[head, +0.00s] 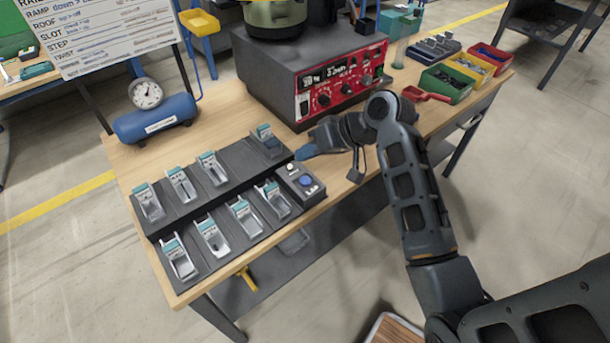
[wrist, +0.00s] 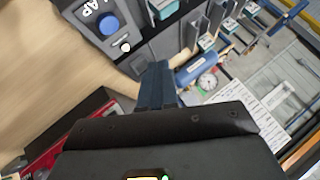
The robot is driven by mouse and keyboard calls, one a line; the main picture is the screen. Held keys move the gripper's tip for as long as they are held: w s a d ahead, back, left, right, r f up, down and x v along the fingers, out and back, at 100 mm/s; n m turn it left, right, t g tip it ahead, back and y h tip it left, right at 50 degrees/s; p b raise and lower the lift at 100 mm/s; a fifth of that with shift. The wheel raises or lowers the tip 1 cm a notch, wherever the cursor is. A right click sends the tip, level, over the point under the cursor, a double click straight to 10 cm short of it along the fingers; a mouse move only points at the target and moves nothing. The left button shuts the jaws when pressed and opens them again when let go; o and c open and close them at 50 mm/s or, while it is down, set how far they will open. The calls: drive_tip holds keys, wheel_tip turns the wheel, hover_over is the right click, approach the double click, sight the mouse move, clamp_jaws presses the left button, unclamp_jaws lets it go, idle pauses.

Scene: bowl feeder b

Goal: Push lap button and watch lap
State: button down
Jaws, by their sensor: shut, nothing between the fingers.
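The blue lap button (head: 306,181) sits on a small dark box at the right end of the front row of the rack. In the wrist view the round blue button (wrist: 108,25) shows beside the letters "LAP", with a small white button (wrist: 125,47) near it. My gripper (head: 302,153) is shut and empty, its blue fingers just behind the button box in the head view. In the wrist view the closed fingertips (wrist: 158,66) are to the right of and below the blue button, apart from it. The button's top is uncovered in both views.
A stepped black rack (head: 205,228) holds several clear-fronted bins with teal labels. The feeder's red control panel (head: 345,83) stands behind my gripper. A blue air tank (head: 155,119) with a gauge is at left. Red, yellow and green bins (head: 446,84) stand at right.

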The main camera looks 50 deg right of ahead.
drive_tip(key=shift+w+d+r+y, duration=0.2)
drive_tip(key=shift+d+r+y, duration=0.1)
drive_tip(key=shift+d+r, duration=0.55)
drive_tip(key=shift+a, duration=0.1)
drive_tip(key=b, duration=0.5)
hover_over(309, 180)
wheel_tip(309, 180, down, 6)
drive_tip(key=shift+f, duration=0.2)
drive_tip(key=shift+f+b, duration=0.45)
drive_tip(key=shift+f, duration=0.75)
drive_tip(key=shift+f, duration=0.1)
idle(0.4)
drive_tip(key=shift+f, duration=0.3)
